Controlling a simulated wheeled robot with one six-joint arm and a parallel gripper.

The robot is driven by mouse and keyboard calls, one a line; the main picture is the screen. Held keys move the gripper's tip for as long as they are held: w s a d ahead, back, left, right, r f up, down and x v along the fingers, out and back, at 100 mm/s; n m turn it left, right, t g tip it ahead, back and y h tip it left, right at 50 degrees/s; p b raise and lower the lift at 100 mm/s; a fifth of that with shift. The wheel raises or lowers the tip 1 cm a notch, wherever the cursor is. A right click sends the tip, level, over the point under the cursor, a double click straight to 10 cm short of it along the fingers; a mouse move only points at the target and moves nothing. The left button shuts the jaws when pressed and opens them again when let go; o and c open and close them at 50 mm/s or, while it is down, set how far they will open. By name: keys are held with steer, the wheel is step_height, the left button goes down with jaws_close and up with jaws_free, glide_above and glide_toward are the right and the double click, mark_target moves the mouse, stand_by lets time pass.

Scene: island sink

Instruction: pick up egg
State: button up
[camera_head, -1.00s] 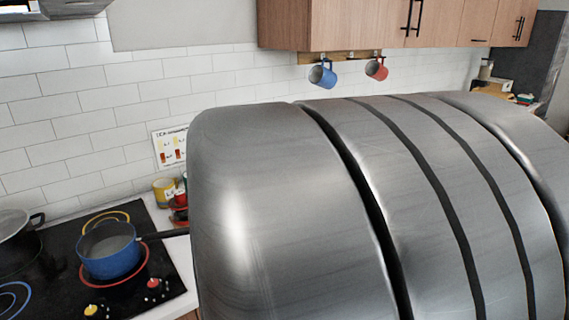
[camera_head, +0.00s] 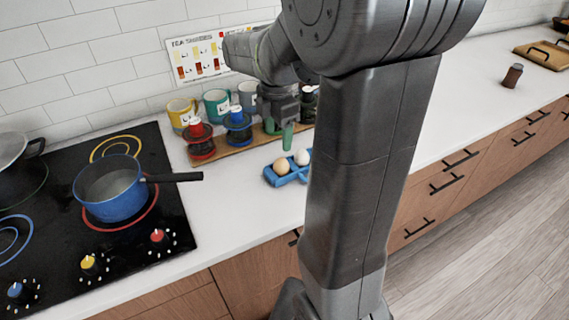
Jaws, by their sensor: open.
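A brown egg (camera_head: 281,167) and a white egg (camera_head: 302,157) sit side by side in a blue egg holder (camera_head: 272,179) on the white counter. The holder's right end is hidden behind my arm. My gripper (camera_head: 279,130), with green fingers, points down and is open. In the picture it appears just above and behind the eggs, apart from them. I see nothing between its fingers.
A wooden board (camera_head: 231,149) with red and blue-topped jars stands left of the gripper, with mugs behind it. A blue pot (camera_head: 112,190) sits on the stove (camera_head: 60,250), its handle over the counter. The counter in front of the holder is clear.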

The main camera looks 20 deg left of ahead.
mark_target(281, 159)
step_height(281, 159, down, 3)
steer(key=shift+r, duration=0.1)
steer(key=shift+w+d+f, duration=0.1)
steer(key=shift+d+f, duration=0.05)
steer(key=shift+f, duration=1.4)
steer(key=shift+d+f, duration=0.15)
steer(key=shift+f, duration=1.35)
steer(key=c, duration=0.7)
